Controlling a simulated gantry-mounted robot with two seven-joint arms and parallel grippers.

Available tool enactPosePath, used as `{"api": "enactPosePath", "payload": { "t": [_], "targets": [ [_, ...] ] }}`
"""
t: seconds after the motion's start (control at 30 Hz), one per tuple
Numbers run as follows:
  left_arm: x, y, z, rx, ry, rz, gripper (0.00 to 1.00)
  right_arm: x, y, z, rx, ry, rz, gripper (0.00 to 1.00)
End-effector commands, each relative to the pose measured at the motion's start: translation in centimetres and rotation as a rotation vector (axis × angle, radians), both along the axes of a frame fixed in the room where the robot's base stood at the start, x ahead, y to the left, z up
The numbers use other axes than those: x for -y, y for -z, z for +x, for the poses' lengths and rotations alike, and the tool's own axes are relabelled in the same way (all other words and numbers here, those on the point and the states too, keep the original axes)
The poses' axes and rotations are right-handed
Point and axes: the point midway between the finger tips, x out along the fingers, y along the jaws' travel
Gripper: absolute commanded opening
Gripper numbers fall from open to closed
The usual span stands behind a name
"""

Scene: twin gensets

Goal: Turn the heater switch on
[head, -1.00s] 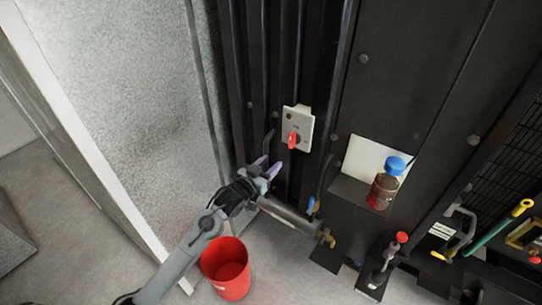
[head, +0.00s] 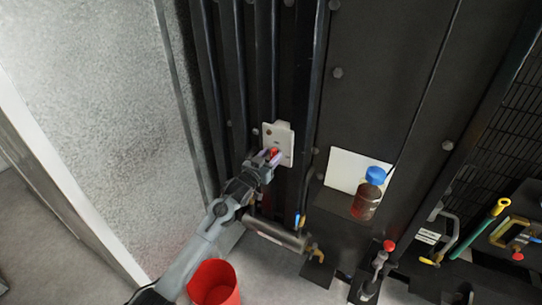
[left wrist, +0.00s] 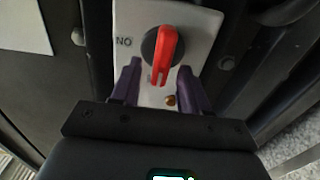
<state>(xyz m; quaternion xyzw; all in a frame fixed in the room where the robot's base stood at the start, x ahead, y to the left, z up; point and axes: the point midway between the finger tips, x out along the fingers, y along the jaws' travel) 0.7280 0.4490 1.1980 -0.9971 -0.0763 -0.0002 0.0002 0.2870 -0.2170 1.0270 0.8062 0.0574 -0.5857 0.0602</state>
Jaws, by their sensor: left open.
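The heater switch is a red rotary handle (left wrist: 162,55) on a pale plate (head: 284,140) fixed to the dark genset panel. In the left wrist view the plate (left wrist: 193,28) carries the letters "NO" beside a dark round base, and a small brass-coloured knob (left wrist: 170,100). My left gripper (head: 270,156) is open, with its purple fingers in front of the plate. In the left wrist view the fingers (left wrist: 157,82) stand to either side of the handle's lower end, with gaps showing. The head view shows only a little red between the fingers. My right gripper is not in view.
A red bucket (head: 215,284) stands on the floor below my left arm. A metal cylinder (head: 275,233) with a brass valve lies below the switch. A blue-capped bottle (head: 367,194) stands on a ledge to the right. Levers and a yellow-ended green handle (head: 484,228) are further right.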

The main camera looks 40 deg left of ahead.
Motion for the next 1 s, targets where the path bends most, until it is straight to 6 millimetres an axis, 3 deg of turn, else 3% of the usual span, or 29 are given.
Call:
{"api": "enactPosePath", "payload": {
  "t": [0.43, 0.73, 1.0],
  "targets": [
    [-0.08, 0.00, 0.65, 0.000, 0.000, 0.000, 0.45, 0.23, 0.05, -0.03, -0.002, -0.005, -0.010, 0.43],
    [-0.08, 0.01, 0.63, 0.000, 0.000, 0.000, 0.00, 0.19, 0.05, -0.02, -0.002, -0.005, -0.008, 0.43],
    [-0.09, 0.03, 0.62, -0.002, 0.000, 0.008, 0.00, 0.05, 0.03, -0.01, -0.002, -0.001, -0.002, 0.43]
  ]
}}
